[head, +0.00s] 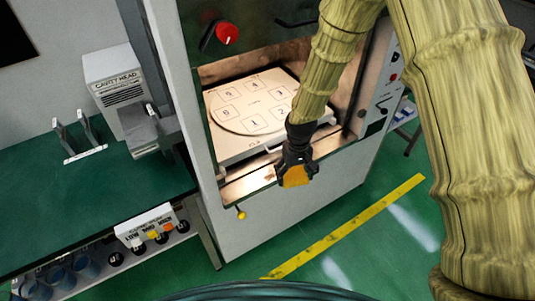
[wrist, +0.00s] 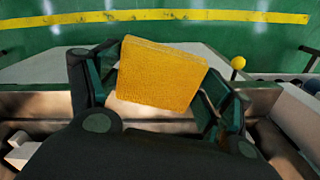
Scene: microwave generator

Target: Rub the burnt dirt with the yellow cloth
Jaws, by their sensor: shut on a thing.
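My gripper (head: 295,168) is shut on the yellow cloth (head: 296,177), a folded pad. The gripper is at the front opening of the microwave generator (head: 239,190), by its lower front ledge. In the wrist view the cloth (wrist: 160,74) sits between the two fingers of my gripper (wrist: 160,92), slightly tilted. Whether the cloth touches the ledge cannot be told. Dark brownish marks show on the metal ledge (head: 247,184) in the head view; I cannot tell if these are the burnt dirt.
Inside the cavity lies a round plate (head: 232,112) with numbered squares. A yellow-tipped knob (head: 241,214) sticks out at the cabinet's front left. A green bench (head: 60,200) with a box labelled cavity head (head: 112,78) stands left. The floor in front is clear, with a yellow line (head: 345,228).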

